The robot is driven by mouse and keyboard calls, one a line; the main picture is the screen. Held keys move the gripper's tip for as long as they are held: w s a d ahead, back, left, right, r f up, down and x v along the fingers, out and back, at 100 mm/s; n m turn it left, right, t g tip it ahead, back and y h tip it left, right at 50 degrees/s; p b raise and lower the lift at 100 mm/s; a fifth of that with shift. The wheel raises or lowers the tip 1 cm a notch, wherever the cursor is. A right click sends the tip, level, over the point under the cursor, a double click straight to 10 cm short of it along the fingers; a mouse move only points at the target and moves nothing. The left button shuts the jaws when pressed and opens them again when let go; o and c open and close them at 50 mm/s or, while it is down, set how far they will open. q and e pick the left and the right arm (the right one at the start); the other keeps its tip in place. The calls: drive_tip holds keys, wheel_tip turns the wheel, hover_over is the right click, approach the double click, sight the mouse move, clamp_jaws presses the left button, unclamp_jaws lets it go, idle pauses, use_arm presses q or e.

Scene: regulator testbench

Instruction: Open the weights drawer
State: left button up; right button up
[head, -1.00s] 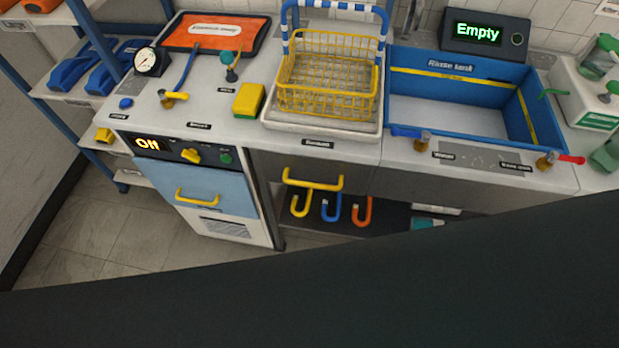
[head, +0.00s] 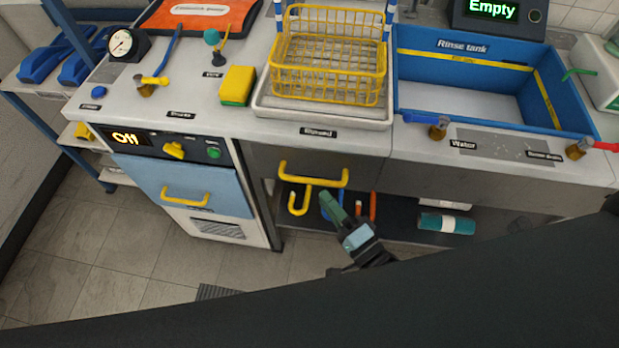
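A grey drawer front (head: 365,172) sits under the counter in the middle of the head view, with a yellow bar handle (head: 313,178). It appears shut, flush below the counter edge. I cannot read a label naming it as the weights drawer. My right gripper (head: 334,207) has green fingertips pointing up and away, just below the handle's right half in the picture. It appears apart from the handle. I see no object in it, and the finger gap is not clear. My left gripper is not in view.
A blue-fronted cabinet (head: 140,180) with its own yellow handle stands left. Colored hooks, including a yellow one (head: 298,205), hang below the drawer. A teal roll (head: 447,223) lies on the low shelf. A yellow basket (head: 330,85) and blue rinse tank (head: 420,65) stand on the counter.

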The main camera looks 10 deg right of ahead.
sight(309, 179)
drive_tip(key=shift+p+x, duration=0.3)
drive_tip(key=shift+x, duration=3.25)
clamp_jaws()
